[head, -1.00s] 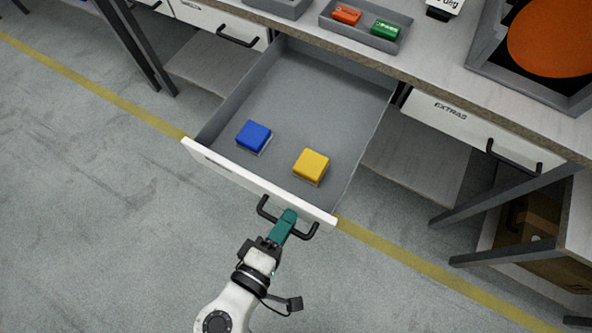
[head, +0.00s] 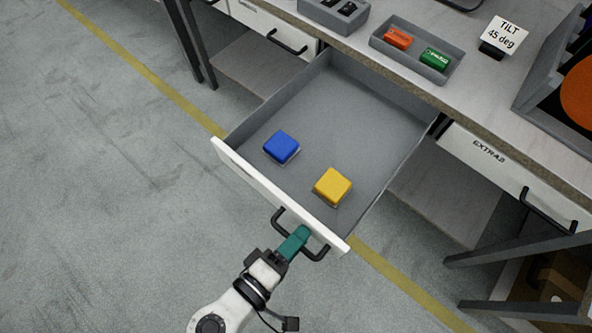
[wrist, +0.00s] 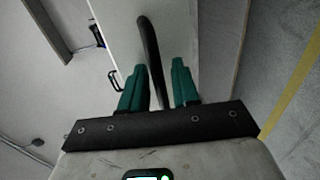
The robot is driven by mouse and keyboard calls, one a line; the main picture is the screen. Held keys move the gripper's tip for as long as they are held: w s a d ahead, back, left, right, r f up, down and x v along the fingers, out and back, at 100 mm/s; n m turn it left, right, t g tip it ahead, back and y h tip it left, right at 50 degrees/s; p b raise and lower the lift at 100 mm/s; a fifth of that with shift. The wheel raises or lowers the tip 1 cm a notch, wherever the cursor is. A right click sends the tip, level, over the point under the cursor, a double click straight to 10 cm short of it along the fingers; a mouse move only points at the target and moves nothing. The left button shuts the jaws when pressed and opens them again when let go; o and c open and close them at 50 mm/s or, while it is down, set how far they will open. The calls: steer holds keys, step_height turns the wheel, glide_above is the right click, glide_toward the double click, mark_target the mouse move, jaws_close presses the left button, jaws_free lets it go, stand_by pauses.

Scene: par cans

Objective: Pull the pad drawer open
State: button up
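The pad drawer (head: 345,95) is a grey tray with a white front (head: 270,190), and it stands far out from under the bench. A blue pad (head: 281,147) and a yellow pad (head: 332,187) lie inside it. My gripper (head: 301,236) is at the black bar handle (head: 313,252) on the drawer front. In the wrist view the green fingers (wrist: 157,75) stand apart on both sides of the handle bar (wrist: 152,55). A gap shows between the bar and the right finger, so the gripper looks open around the handle.
The EXTRAS drawer (head: 510,175) at right and another drawer (head: 263,22) at left are shut. On the bench stand a grey tray (head: 401,60) with orange and green items, and a TILT sign (head: 502,38). Open floor (head: 110,200) lies to the left.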

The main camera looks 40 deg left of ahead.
steer(key=v, duration=1)
steer(key=shift+s, duration=0.35)
steer(key=shift+s, duration=0.1)
